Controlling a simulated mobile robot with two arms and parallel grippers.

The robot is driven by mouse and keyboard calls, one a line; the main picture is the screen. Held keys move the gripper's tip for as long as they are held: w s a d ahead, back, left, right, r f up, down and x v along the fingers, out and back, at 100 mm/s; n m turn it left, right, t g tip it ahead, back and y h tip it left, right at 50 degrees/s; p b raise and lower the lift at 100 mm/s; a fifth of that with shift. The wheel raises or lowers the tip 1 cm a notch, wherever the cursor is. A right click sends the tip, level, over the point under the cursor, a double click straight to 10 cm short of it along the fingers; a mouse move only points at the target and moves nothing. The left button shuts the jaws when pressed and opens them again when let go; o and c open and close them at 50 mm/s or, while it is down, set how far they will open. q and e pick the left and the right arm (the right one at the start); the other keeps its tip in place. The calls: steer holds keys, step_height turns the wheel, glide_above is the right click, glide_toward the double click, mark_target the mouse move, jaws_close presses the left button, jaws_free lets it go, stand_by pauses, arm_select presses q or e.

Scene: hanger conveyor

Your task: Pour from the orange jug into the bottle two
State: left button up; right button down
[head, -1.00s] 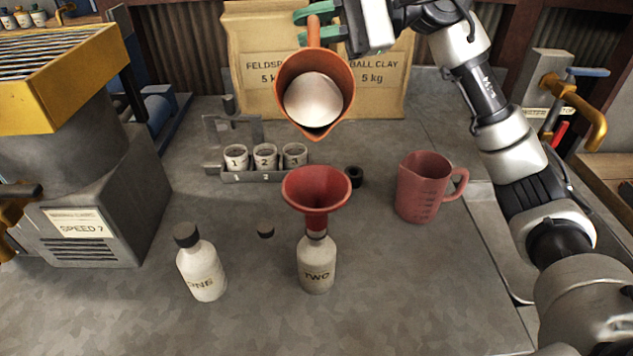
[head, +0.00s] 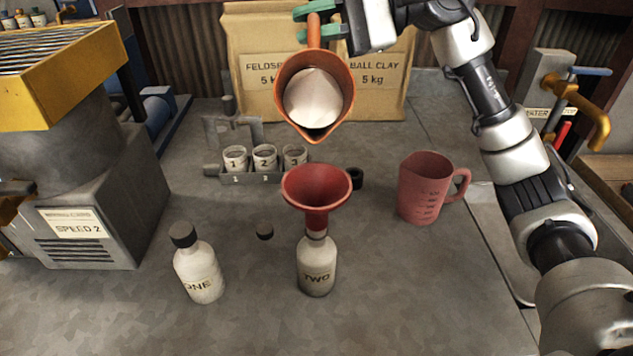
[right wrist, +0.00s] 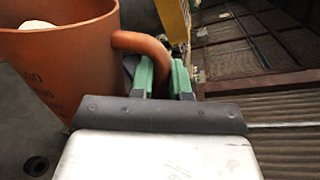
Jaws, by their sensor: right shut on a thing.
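The orange jug (head: 315,125) hangs in the air above the red funnel (head: 317,195), with its spout toward the camera and pale contents visible inside. My right gripper (head: 316,25) is shut on the jug's handle; the right wrist view shows the green fingers (right wrist: 163,78) on either side of the handle, beside the jug (right wrist: 70,65). The jug looks tilted toward the funnel, and no stream shows. The funnel sits in the neck of bottle two (head: 317,275), a white bottle marked TWO standing upright on the bench. My left gripper is out of view.
A capped bottle marked ONE (head: 199,272) stands left of bottle two. A red measuring jug (head: 424,190) stands right. A rack of numbered cups (head: 235,179) and clay bags (head: 385,95) are behind. A grey machine (head: 75,190) is at left.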

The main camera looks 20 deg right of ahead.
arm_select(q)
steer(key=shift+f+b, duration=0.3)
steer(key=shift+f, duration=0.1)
arm_select(e)
steer(key=shift+s, duration=0.2)
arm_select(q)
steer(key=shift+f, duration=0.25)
arm_select(e)
steer(key=shift+s+n, duration=0.1)
steer(key=shift+n, duration=0.3)
arm_select(q)
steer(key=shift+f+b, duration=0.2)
steer(key=shift+b, duration=0.25)
arm_select(e)
steer(key=shift+s+a, duration=0.1)
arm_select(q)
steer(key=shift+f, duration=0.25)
arm_select(e)
steer(key=shift+s, duration=0.2)
arm_select(q)
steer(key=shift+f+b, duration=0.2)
steer(key=shift+b, duration=0.25)
arm_select(e)
steer(key=shift+s+f+n, duration=0.1)
steer(key=shift+n, duration=0.2)
